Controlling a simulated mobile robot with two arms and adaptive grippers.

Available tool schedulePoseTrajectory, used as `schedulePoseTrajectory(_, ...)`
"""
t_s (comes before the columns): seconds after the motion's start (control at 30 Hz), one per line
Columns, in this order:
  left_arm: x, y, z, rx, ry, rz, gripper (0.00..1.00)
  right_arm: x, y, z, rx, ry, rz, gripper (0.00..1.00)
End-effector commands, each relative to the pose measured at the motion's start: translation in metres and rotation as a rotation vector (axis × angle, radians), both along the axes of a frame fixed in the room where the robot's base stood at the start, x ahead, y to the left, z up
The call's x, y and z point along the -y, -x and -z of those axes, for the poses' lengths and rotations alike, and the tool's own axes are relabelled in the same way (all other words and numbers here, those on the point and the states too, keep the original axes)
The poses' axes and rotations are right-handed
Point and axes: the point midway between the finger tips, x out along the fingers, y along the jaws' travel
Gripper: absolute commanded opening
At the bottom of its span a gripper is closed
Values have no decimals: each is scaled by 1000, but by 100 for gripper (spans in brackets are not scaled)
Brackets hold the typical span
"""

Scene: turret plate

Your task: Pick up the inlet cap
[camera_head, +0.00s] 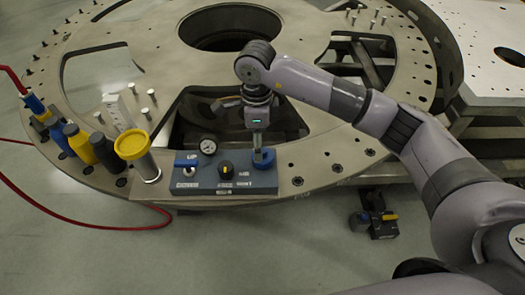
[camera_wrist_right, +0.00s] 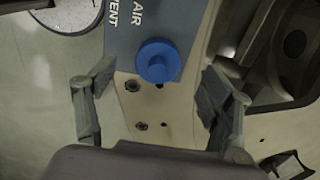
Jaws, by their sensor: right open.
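The inlet cap, a round blue cap (camera_head: 263,160), sits at the right end of a blue-grey control box (camera_head: 226,182) on the turret plate. In the right wrist view the same cap (camera_wrist_right: 158,61) shows as a blue disc with a raised round centre, close to the "AIR VENT" lettering. My right gripper (camera_head: 261,148) points down over the cap in the head view. In the wrist view its two fingers (camera_wrist_right: 157,72) are spread, one on each side of the cap, and apart from it. Nothing is held. My left gripper is not in view.
The metal turret plate (camera_head: 315,172) has bare surface right of the box.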

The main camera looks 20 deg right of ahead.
Motion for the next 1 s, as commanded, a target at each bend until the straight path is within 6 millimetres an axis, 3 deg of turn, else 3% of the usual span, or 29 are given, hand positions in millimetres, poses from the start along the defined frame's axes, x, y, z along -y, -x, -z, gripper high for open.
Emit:
schedulePoseTrajectory(0.1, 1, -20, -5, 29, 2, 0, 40, 0, 0, 7, -1, 0, 0, 75)
schedulePoseTrajectory(0.23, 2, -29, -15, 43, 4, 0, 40, 3, 1, 16, -3, 0, 0, 75)
schedulePoseTrajectory(0.37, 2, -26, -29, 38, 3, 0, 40, 7, 3, 34, -5, 1, 1, 75)
schedulePoseTrajectory(0.53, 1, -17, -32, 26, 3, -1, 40, 7, 2, 56, -2, -1, -1, 75)
schedulePoseTrajectory(0.8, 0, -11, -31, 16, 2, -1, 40, 7, 1, 61, 1, -1, -1, 75)
schedulePoseTrajectory(1.0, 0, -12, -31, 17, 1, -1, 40, 7, 1, 60, 0, -1, -1, 62)
